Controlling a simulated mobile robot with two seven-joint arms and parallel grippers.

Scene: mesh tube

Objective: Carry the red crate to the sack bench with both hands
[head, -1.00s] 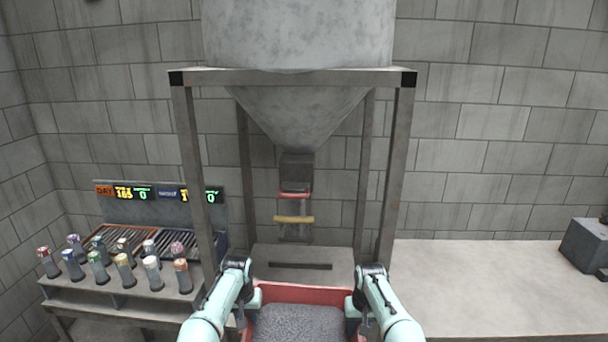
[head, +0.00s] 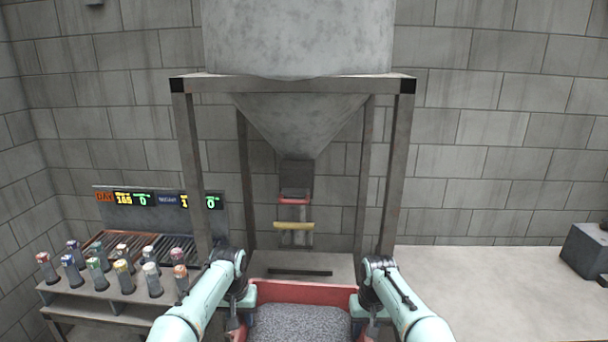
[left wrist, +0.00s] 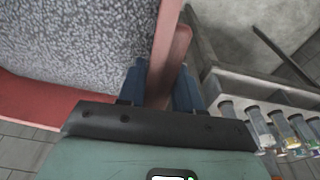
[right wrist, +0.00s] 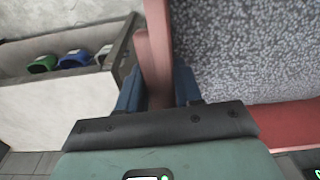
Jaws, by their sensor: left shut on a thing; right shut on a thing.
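The red crate (head: 305,292) is at the bottom middle of the head view, filled with grey granular material (head: 300,325). My left gripper (left wrist: 160,85) is shut on the crate's wall at one side; its blue fingers sit on both faces of the red wall (left wrist: 172,60). My right gripper (right wrist: 158,88) is shut the same way on the opposite wall (right wrist: 157,50). In the head view the crate hangs between my two hands in front of the hopper frame. The fingertips are partly hidden there. I cannot pick out a sack bench with certainty.
A grey hopper (head: 300,40) on a metal frame (head: 185,150) stands straight ahead. A rack with several capped tubes (head: 96,272) and displays is at left. A pale bench (head: 480,290) with a dark box (head: 585,250) is at right. Coloured items (right wrist: 73,58) show in the right wrist view.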

